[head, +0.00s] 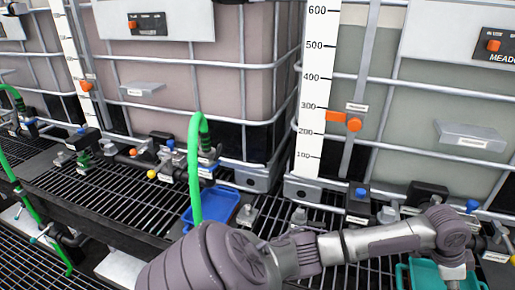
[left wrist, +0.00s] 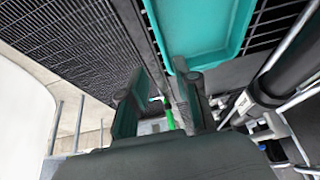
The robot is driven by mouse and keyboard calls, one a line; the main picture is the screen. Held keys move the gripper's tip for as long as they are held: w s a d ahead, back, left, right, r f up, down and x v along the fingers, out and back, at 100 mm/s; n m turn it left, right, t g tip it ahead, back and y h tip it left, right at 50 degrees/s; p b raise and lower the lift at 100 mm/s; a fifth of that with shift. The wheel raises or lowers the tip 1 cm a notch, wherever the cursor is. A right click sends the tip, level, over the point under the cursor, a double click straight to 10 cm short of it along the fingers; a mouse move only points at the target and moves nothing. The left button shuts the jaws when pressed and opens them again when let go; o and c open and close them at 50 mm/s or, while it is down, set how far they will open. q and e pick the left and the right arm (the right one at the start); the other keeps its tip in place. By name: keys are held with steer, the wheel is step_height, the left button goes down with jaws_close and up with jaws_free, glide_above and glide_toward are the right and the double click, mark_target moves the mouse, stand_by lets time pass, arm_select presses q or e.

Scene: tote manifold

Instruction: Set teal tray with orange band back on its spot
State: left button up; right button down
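A teal tray (head: 423,274) shows at the bottom right of the head view, cut off by the lower edge and partly behind my left wrist. No orange band shows on its visible part. In the left wrist view the tray (left wrist: 208,30) fills the top centre, its near end beside the right-hand finger. Whether they touch I cannot tell. My left gripper (left wrist: 162,95) has its fingers apart with nothing seen between them. In the head view my left gripper (head: 453,279) points down over the tray, its fingertips not clearly shown. My right gripper is not in view.
A blue tray (head: 214,204) lies on the dark grating (head: 120,195) below a hanging green hose (head: 194,165). Large caged tanks (head: 200,72) stand behind, with valves and fittings along their front. A white level scale (head: 311,120) stands between the tanks.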

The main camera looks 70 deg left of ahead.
arm_select(q)
steer(key=s+d+f+n+t+h, duration=0.1)
steer(key=s+d+f+t+h, duration=0.15)
steer(key=d+t, duration=0.5)
steer(key=s+a+f+n+g+y, duration=0.1)
steer(key=s+a+f+g, duration=0.1)
steer(key=s+f, duration=0.65)
steer(key=s+a+f+n+g+y, duration=0.2)
steer(key=s+f, duration=0.2)
steer(key=f, duration=0.9)
steer(key=s+a+f+n+g+y, duration=0.1)
steer(key=s+a+f+g, duration=0.1)
steer(key=s+f, duration=0.65)
steer(key=s+a+f+g, duration=0.1)
steer(key=s+f, duration=0.4)
steer(key=s, duration=0.4)
steer(key=s+a+f+g+y, duration=0.1)
steer(key=s+f+g, duration=0.1)
steer(key=s+f, duration=0.4)
steer(key=s+f+g, duration=0.2)
steer(key=s+f, duration=0.3)
steer(key=s, duration=0.9)
steer(key=shift+s+a+f, duration=0.2)
steer(key=shift+a+f, duration=0.1)
steer(key=shift+a, duration=0.1)
steer(key=shift+y, duration=0.25)
